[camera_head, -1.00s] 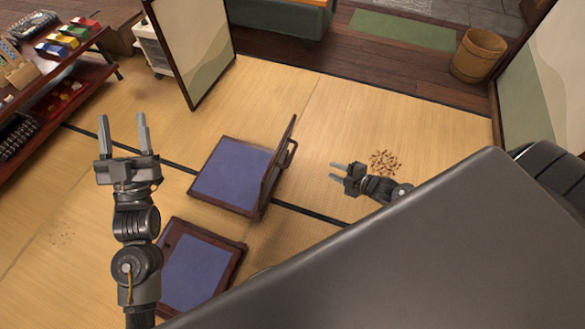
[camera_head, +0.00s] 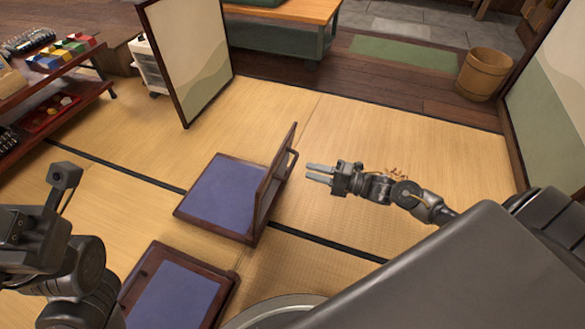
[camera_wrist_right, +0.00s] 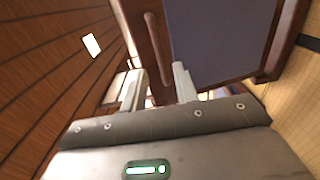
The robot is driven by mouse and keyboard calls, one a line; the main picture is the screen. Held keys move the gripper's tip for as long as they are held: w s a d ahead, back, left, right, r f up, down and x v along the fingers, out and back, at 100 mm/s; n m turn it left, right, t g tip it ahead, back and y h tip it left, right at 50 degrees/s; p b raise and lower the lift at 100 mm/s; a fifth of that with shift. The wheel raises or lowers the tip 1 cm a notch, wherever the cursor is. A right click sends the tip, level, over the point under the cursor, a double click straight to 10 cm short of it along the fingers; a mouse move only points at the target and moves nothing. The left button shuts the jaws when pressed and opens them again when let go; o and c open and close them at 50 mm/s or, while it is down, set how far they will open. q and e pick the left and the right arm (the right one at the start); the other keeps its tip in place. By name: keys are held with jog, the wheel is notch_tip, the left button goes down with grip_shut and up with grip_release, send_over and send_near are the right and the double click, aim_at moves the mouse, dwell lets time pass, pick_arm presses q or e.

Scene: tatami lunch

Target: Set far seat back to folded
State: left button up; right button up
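The far seat (camera_head: 216,197) is a low wooden floor chair with a blue pad. Its back (camera_head: 273,183) stands steeply up at the right edge, with a bar handle (camera_head: 289,166) on its outer side. My right gripper (camera_head: 318,173) is open and empty just right of the handle, its fingers pointing left at it. In the right wrist view, the handle (camera_wrist_right: 158,55) shows ahead, between the lines of the two parted fingers (camera_wrist_right: 157,88). My left gripper (camera_head: 45,215) is at the left edge, away from the seat; its fingers are not clear.
A second blue-padded seat (camera_head: 178,295) lies flat nearer me. A folding screen (camera_head: 188,55) stands behind the far seat. A shelf (camera_head: 60,100) is at the left, a wooden bucket (camera_head: 484,73) at the back right.

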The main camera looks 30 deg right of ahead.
aim_at(292, 164)
jog(key=b+x, duration=0.2)
jog(key=x, duration=0.5)
jog(key=shift+w+a+f, duration=0.1)
jog(key=shift+w+a, duration=0.05)
jog(key=shift+w, duration=0.05)
jog(key=shift+c, duration=0.3)
grip_shut()
